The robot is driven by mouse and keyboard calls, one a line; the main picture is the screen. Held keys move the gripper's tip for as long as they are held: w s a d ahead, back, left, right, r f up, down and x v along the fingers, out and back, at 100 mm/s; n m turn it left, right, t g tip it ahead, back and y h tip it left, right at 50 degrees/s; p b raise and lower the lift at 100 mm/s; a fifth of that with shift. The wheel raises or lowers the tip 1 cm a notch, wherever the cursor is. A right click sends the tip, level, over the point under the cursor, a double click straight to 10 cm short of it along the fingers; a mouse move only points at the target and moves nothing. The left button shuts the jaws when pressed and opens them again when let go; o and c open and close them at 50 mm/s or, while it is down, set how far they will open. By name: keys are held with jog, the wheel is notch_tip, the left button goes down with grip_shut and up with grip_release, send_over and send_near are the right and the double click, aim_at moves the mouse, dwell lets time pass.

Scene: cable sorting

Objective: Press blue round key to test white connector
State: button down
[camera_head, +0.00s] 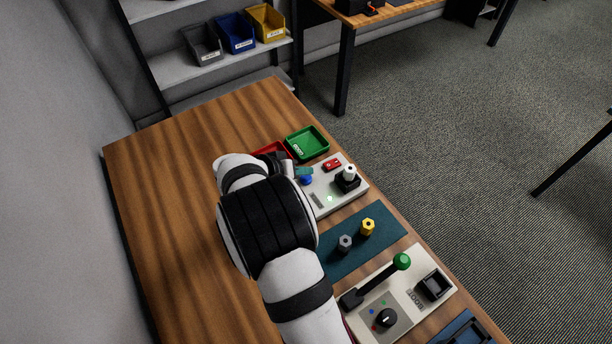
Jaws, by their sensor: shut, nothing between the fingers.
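The blue round key (306,180) is on the white test panel (325,205), near its left edge. The white connector (348,171) stands upright in a black socket on the right side of the same panel. A small green light (330,198) glows on the panel in front of them. My gripper (304,172) is shut, with its tip right at the blue key. Whether it touches the key, I cannot tell. My arm hides most of the gripper and part of the panel's left side.
A green tray (325,141) and a partly hidden red tray (268,149) lie behind the panel. A teal mat (388,226) in front carries grey (345,243) and yellow (367,227) connectors. A lever panel (440,262) is nearer. The table's left side is clear.

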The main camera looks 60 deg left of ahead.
aim_at(303, 181)
jog(key=shift+f, duration=0.1)
jog(key=shift+f, duration=0.3)
jog(key=shift+f, duration=0.45)
dwell(0.7)
dwell(0.4)
jog(key=shift+r, duration=0.85)
jog(key=shift+r, duration=2.5)
